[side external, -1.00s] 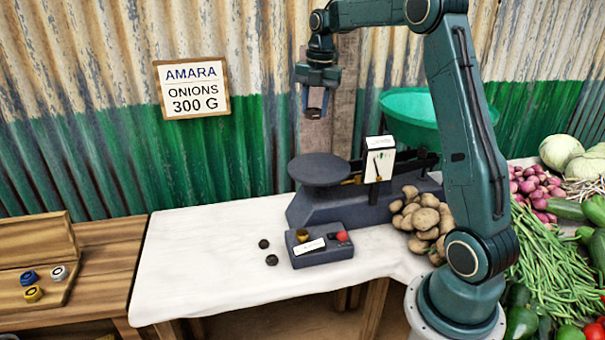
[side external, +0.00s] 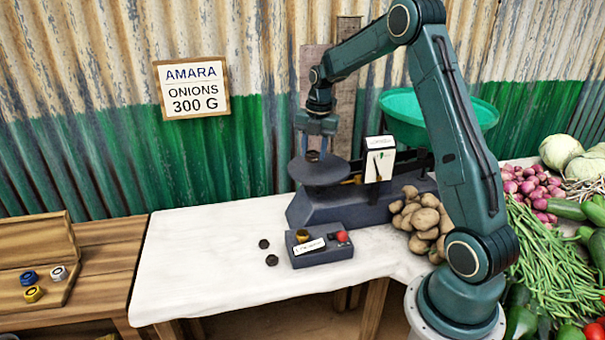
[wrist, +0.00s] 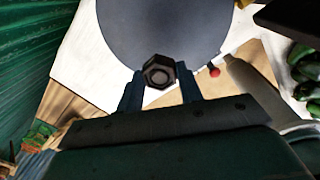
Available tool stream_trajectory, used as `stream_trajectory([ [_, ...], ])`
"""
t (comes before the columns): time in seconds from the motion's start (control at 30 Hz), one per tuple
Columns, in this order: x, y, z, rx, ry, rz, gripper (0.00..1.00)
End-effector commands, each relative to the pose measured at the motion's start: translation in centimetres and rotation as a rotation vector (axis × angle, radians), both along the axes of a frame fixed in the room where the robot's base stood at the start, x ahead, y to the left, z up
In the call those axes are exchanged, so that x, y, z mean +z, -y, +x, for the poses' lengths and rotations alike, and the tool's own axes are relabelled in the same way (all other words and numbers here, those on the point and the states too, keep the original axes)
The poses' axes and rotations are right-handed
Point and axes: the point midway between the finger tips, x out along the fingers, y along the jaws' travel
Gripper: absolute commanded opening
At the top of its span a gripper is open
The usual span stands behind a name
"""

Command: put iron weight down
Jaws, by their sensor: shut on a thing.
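My gripper (side external: 313,147) points down just over the round dark plate (side external: 318,174) of the balance scale. It is shut on a dark iron weight (wrist: 159,72), which shows as a hexagonal piece between the fingertips in the wrist view. In the side view the weight (side external: 313,156) is small and dark at the fingertips, low over the plate; I cannot tell whether it touches. The grey plate (wrist: 165,25) lies beyond the weight in the wrist view. Two more dark weights (side external: 264,244) (side external: 271,260) lie on the white cloth.
A green pan (side external: 403,108) stands behind. The cloth's left part (side external: 200,260) is clear.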

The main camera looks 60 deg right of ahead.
Motion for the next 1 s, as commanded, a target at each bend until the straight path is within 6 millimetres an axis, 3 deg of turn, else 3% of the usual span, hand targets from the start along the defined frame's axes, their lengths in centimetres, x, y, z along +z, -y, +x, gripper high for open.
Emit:
stream_trajectory([
  [0.4,-3.9,0.0,0.0,0.001,-0.001,0.001,0.08],
  [0.9,-4.5,0.0,0.0,0.0,0.0,0.0,0.08],
  [0.93,-4.5,0.0,0.0,0.0,0.0,0.0,0.42],
  [1.0,-4.5,0.0,0.0,0.0,0.0,0.0,0.56],
])
